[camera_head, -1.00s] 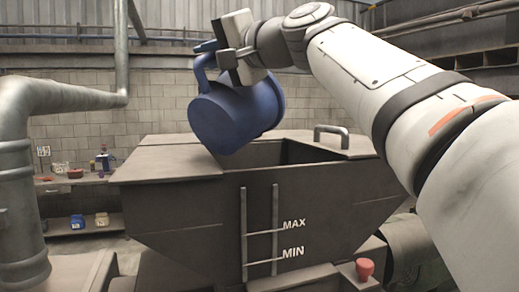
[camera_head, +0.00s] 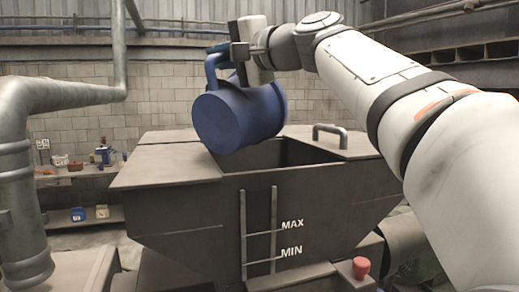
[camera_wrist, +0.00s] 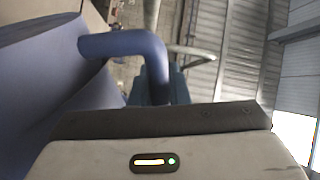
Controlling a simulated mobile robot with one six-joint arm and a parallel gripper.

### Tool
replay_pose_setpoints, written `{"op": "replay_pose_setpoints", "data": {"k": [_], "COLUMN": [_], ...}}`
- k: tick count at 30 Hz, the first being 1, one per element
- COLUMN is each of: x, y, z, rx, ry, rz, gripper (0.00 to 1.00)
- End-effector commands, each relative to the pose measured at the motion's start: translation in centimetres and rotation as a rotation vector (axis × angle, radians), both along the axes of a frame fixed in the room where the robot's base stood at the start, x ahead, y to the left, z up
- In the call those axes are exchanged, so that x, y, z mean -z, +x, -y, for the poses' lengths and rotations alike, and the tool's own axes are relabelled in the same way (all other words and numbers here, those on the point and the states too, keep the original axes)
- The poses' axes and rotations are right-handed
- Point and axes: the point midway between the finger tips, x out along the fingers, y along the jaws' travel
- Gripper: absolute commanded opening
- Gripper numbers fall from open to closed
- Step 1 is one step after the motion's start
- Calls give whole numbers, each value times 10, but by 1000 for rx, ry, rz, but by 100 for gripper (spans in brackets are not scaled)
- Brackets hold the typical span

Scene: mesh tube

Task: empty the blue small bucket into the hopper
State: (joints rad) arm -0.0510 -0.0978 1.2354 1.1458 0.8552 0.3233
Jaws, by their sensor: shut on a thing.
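The blue small bucket (camera_head: 237,118) hangs in the air over the hopper's opening in the head view. It is tilted onto its side, its closed base toward the camera, so its mouth and any contents are hidden. My gripper (camera_head: 226,60) is shut on the bucket's handle, at the top left of the bucket. In the wrist view the blue handle (camera_wrist: 128,44) runs into the fingers, with the bucket's body at the left. The grey-brown hopper (camera_head: 190,195) stands below, with its square opening partly uncovered and MAX and MIN marks on its front.
A metal handle (camera_head: 330,134) stands on the hopper's right lid. A large grey pipe (camera_head: 20,190) rises at the left. A red knob (camera_head: 361,267) sits at the hopper's lower right. Shelves with small items (camera_head: 78,172) are at the back left.

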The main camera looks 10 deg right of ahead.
Motion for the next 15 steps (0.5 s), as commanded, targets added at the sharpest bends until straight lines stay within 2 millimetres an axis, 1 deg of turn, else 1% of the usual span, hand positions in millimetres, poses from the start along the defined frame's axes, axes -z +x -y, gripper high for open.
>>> {"op": "replay_pose_setpoints", "data": {"k": [1, 10, 15], "x": [-2, -3, -2], "y": [2, 13, 13], "z": [2, 12, 12], "rx": [1, 2, 0], "ry": [7, 48, 52], "rz": [-6, -53, -57], "gripper": [0, 0, 0]}}
